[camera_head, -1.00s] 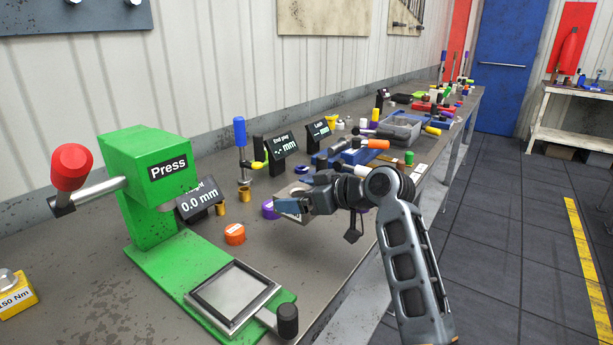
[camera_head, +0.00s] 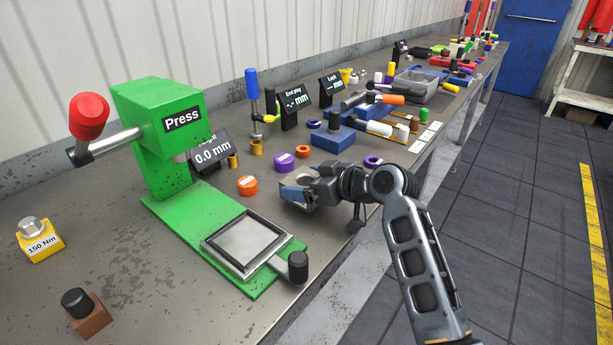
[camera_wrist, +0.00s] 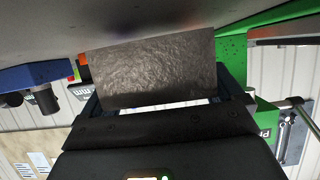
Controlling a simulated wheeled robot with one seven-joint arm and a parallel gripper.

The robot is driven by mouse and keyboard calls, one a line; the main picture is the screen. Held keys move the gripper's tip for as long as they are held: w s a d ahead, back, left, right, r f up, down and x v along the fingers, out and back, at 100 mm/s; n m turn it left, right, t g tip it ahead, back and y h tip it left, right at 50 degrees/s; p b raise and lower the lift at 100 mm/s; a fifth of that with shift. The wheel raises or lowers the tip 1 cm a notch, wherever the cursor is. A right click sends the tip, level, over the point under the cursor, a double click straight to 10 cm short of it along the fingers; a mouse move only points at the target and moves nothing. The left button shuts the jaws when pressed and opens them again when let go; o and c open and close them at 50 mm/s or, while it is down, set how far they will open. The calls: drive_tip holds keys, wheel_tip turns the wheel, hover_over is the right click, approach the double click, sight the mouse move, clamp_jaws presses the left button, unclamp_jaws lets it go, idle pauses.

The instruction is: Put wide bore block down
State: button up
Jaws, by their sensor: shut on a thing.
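The wide bore block is a dark grey, rough-faced block (camera_wrist: 155,70) filling the middle of the wrist view. My gripper (camera_wrist: 165,105) is shut on it, with the fingers at its two sides. In the head view my gripper (camera_head: 295,192) is low over the bench, right of the orange ring and beyond the press plate. Only a small grey part of the block (camera_head: 310,207) shows there, the rest hidden by the fingers. I cannot tell whether the block touches the bench top.
The green press (camera_head: 165,190) with its square plate (camera_head: 246,242) stands left of my gripper. An orange ring (camera_head: 247,186) and purple rings (camera_head: 284,162) lie close by. A blue fixture (camera_head: 333,138) stands behind. Bare bench lies around the front edge.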

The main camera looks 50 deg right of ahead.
drive_tip(key=shift+f+b, duration=0.3)
drive_tip(key=shift+b, duration=0.1)
drive_tip(key=shift+s+a+f, duration=0.1)
drive_tip(key=shift+f, duration=0.25)
drive_tip(key=o, duration=1.7)
drive_tip(key=shift+f, duration=0.3)
drive_tip(key=shift+r, duration=0.5)
drive_tip(key=shift+s+r, duration=0.1)
drive_tip(key=shift+s, duration=0.2)
drive_tip(key=v, duration=0.5)
drive_tip(key=r+v, duration=0.1)
drive_tip(key=v, duration=0.5)
drive_tip(key=shift+r, duration=0.1)
